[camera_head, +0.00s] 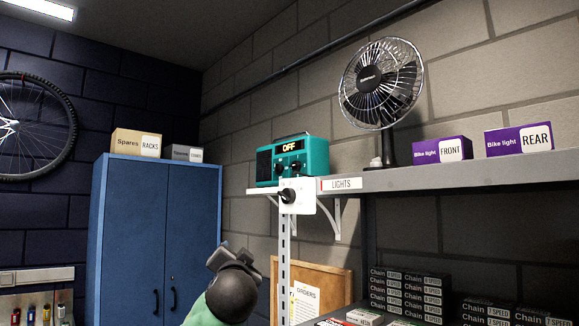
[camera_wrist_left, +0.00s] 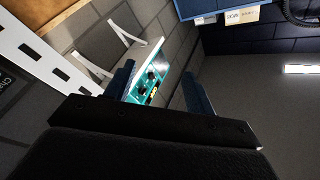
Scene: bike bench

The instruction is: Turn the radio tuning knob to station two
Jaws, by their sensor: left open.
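The teal radio (camera_head: 308,163) stands on the left end of the wall shelf, and its display (camera_head: 292,146) reads OFF. Two dark knobs sit on its front below the display, a left knob (camera_head: 280,169) and a right knob (camera_head: 296,166); which one is for tuning I cannot tell. In the left wrist view the radio (camera_wrist_left: 158,78) shows tilted between the fingers, some way beyond them. My left gripper (camera_wrist_left: 160,88) is open and empty; in the head view it shows (camera_head: 220,257) below and left of the radio, apart from it. My right gripper is not in view.
A white plate with a black knob (camera_head: 288,196) is mounted just below the radio at the shelf edge. A black fan (camera_head: 382,84) and purple bike light boxes (camera_head: 442,151) stand right of the radio. A blue cabinet (camera_head: 155,240) is at left. Chain boxes (camera_head: 410,293) fill a lower shelf.

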